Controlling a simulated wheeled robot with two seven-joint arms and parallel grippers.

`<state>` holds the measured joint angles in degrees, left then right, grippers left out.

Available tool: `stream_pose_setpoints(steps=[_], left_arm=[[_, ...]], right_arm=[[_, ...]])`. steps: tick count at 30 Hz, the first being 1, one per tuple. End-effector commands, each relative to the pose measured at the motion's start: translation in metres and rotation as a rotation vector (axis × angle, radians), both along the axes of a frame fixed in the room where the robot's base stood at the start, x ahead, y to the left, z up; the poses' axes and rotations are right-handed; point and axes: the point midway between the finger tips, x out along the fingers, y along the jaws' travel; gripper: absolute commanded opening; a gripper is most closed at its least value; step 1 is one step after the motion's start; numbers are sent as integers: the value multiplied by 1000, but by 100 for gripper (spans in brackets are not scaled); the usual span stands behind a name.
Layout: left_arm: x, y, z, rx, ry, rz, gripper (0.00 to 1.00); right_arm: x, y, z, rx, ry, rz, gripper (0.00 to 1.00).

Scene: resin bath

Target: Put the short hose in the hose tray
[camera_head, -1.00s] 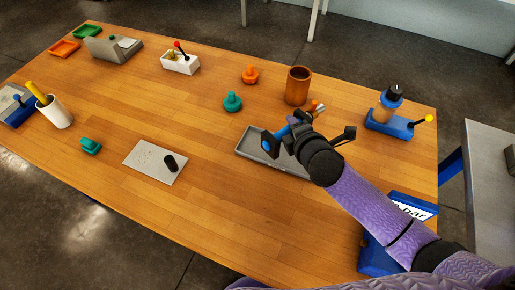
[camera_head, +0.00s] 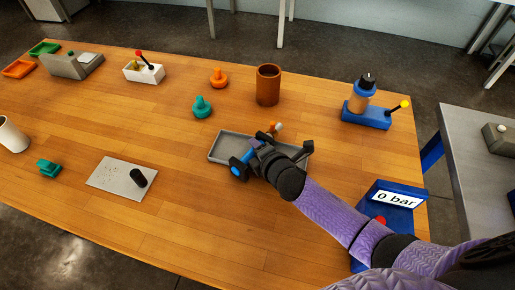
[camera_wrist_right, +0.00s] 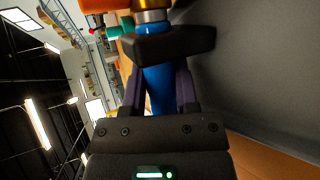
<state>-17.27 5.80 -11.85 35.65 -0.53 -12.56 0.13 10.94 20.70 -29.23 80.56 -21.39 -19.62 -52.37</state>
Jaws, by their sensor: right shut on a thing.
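My right gripper (camera_head: 262,158) is over the grey hose tray (camera_head: 222,137), near its middle. It is shut on the short hose, which shows as a blue length (camera_wrist_right: 160,90) between the fingers in the right wrist view. A brass band (camera_wrist_right: 152,16) and an orange part show beyond the fingers there. In the head view, an orange and white end (camera_head: 274,127) shows behind the gripper; the gripper hides much of the hose. The grey tray wall fills the right of the wrist view, close by. I cannot tell if the hose touches the tray. My left gripper is not in view.
A brown cup (camera_head: 268,86) and a teal knob piece (camera_head: 201,108) stand behind the tray. A blue base with a bottle (camera_head: 368,113) is at the back right. A blue gauge box (camera_head: 395,197) reading 0 bar is at the right.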

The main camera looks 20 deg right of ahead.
Motion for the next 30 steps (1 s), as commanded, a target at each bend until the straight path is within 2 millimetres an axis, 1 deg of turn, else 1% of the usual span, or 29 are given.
stream_pose_setpoints(steps=[1, 3, 9, 12, 14, 17, 24, 27, 30], left_arm=[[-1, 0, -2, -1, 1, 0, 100], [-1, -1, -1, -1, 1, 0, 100], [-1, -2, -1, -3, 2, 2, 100], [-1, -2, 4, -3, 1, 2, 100], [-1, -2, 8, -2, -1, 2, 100], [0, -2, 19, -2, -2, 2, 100], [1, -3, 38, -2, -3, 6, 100], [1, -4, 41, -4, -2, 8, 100], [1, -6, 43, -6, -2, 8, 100]], right_arm=[[0, 0, -2, 0, 0, 0, 39], [0, 0, -1, 0, 0, 0, 52], [0, 0, -1, 0, 0, 0, 52], [-2, 0, 5, 0, 1, 0, 52], [-10, -2, 8, 0, 2, 0, 52], [-28, -4, 19, 0, 2, 1, 52], [-81, -12, 43, -1, 3, -1, 52], [-97, -15, 49, 0, 2, -1, 52], [-106, -16, 52, 1, 1, -1, 52]])
